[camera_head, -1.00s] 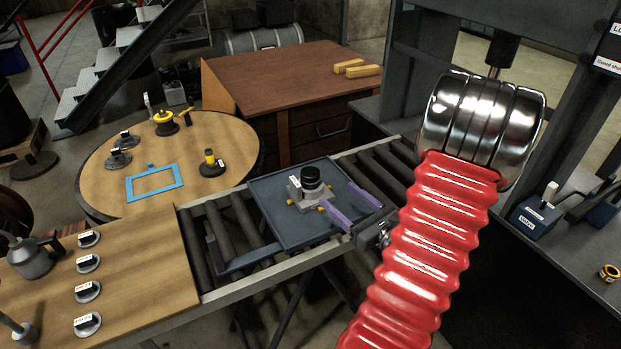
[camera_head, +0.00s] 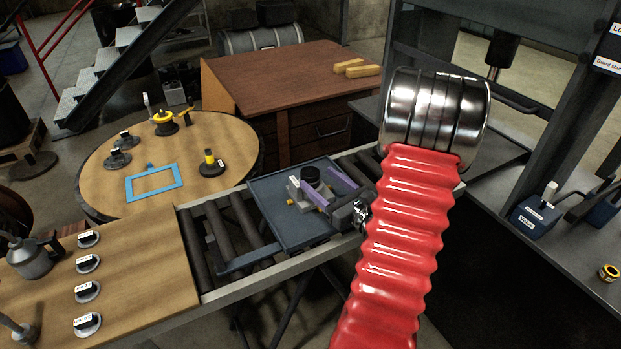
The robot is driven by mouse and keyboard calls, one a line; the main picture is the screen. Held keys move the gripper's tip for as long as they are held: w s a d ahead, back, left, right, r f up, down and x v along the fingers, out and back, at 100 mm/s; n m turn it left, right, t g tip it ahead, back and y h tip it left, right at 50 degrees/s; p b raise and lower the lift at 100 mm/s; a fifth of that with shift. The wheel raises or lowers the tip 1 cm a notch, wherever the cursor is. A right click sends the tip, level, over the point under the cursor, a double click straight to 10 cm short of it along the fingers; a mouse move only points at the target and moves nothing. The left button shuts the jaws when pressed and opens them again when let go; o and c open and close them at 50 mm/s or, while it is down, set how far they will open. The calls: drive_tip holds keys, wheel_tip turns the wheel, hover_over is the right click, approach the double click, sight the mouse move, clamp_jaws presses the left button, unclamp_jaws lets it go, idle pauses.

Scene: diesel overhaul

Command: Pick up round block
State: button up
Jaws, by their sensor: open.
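A block with a round black top (camera_head: 310,175) on a squarish grey base with yellow bits at its sides sits in the blue-grey tray (camera_head: 280,233) on the roller conveyor. I take it for the round block. My gripper (camera_head: 322,188) has two purple fingers, spread apart and open. They reach in from the right at the block; the nearer finger covers part of its base. I cannot tell whether the block is between the fingers or whether they touch it. My red ribbed arm hides the conveyor to the right.
A round wooden table (camera_head: 105,184) at left holds a blue frame (camera_head: 154,183), a yellow-topped piece (camera_head: 211,164) and other parts. A wooden bench (camera_head: 150,275) with several labelled pieces is at front left. A brown desk (camera_head: 270,80) stands behind; a dark press frame stands at right.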

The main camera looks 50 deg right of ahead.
sight(316, 177)
drive_tip(key=shift+w, duration=0.25)
drive_tip(key=shift+w+d+f, duration=0.1)
drive_tip(key=shift+w+d, duration=0.1)
drive_tip(key=shift+w, duration=1.1)
drive_tip(key=shift+w+d, duration=0.2)
drive_tip(key=shift+w, duration=1.05)
clamp_jaws()
